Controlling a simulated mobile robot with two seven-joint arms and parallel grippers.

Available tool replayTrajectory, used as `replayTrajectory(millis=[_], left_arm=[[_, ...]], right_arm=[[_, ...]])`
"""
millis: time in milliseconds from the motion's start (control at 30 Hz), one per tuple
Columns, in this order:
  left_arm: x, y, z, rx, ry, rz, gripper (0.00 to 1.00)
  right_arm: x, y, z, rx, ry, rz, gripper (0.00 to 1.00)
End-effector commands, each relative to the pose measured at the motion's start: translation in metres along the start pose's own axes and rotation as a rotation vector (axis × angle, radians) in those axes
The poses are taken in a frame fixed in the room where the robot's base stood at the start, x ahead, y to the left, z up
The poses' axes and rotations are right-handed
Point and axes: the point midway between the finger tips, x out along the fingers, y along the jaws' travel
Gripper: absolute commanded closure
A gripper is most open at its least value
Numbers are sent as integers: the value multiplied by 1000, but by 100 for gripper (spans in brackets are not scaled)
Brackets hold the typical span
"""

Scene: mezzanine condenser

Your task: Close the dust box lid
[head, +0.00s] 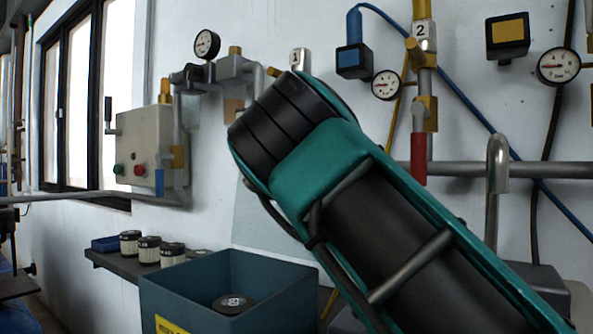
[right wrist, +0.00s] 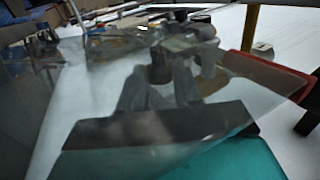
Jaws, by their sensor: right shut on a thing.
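The dust box (head: 285,306) is an open-topped dark blue-teal box at the bottom of the head view, with a yellow label. A dark round disc (head: 233,303) lies inside it. A pale translucent panel, seemingly its lid (head: 268,228), stands raised behind the box. My right arm crosses the head view from the lower right and hides its gripper there. In the right wrist view, my right gripper (right wrist: 160,78) is shut on what looks like the clear lid (right wrist: 237,92); the exact grip is hard to make out. My left gripper is in neither view.
A shelf (head: 118,264) left of the box carries several ribbed filters (head: 150,250) and a small blue tray (head: 105,244). Behind are wall pipes, gauges (head: 207,44), a red-handled valve (head: 418,158) and a control box (head: 138,152) with buttons.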

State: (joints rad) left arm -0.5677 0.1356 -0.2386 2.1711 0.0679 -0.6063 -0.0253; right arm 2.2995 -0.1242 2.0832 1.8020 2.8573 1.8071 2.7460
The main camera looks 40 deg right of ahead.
Motion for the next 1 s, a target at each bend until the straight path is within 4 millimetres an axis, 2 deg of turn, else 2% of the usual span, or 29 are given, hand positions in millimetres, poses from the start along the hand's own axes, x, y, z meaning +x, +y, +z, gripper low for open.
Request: replayTrajectory(millis=[367,733,1000], left_arm=[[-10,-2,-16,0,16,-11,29],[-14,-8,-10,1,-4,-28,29],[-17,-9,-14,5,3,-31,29]], right_arm=[[4,-8,14,-79,-43,0,100],[6,-11,50,-281,-148,7,100],[6,-10,78,-443,-228,12,100]])
